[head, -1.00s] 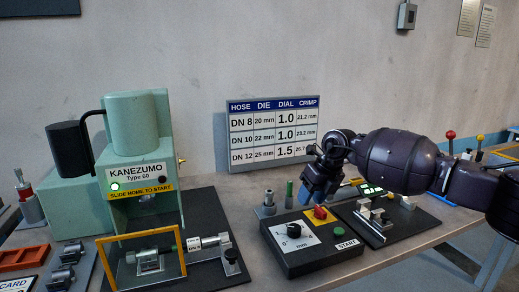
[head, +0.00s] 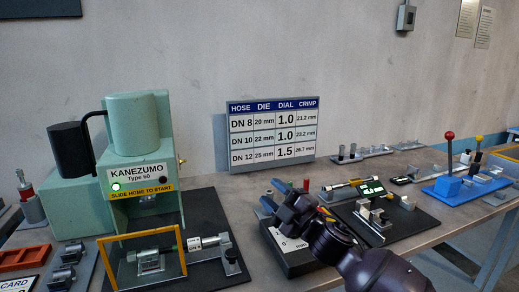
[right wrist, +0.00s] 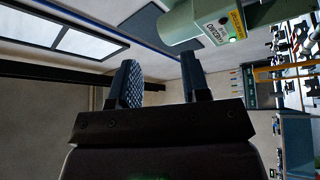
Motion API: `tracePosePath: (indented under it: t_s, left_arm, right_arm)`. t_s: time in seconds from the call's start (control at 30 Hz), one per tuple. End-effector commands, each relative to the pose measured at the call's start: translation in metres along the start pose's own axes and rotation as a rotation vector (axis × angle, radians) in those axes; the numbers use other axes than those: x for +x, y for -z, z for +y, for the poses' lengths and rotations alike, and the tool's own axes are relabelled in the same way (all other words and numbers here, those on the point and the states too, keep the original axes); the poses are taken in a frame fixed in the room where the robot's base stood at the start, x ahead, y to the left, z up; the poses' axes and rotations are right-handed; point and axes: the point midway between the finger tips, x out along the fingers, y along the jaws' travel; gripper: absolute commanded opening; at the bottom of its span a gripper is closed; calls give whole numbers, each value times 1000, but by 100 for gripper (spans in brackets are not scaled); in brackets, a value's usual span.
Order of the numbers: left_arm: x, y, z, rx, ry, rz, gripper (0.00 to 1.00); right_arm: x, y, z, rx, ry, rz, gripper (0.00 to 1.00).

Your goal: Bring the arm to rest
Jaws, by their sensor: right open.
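My right gripper (head: 290,190) is over the black control box (head: 290,258) in the head view and covers most of the box's top. Its blue fingers are apart with nothing between them. In the right wrist view the two fingers (right wrist: 158,85) also stand apart and empty, pointing toward the wall and windows. My right arm comes in from the bottom of the head view. My left gripper does not show.
The green KANEZUMO press (head: 133,150) with a yellow guard frame (head: 183,262) stands at left. The chart board (head: 271,132) leans at the wall. A gauge block fixture (head: 375,222) and a blue lever tool (head: 455,188) are at right.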

Motion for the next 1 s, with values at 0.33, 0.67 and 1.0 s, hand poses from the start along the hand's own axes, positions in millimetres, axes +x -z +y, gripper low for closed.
tracePosePath:
  t_s: [0.33,0.67,1.0]
  left_arm:
    - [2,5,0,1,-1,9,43]
    - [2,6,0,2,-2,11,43]
    - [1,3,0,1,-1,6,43]
  right_arm:
    - [-114,-63,-61,448,-69,-387,43]
    - [-246,-92,-124,770,-134,-692,43]
    - [-398,-85,-188,938,-212,-981,43]
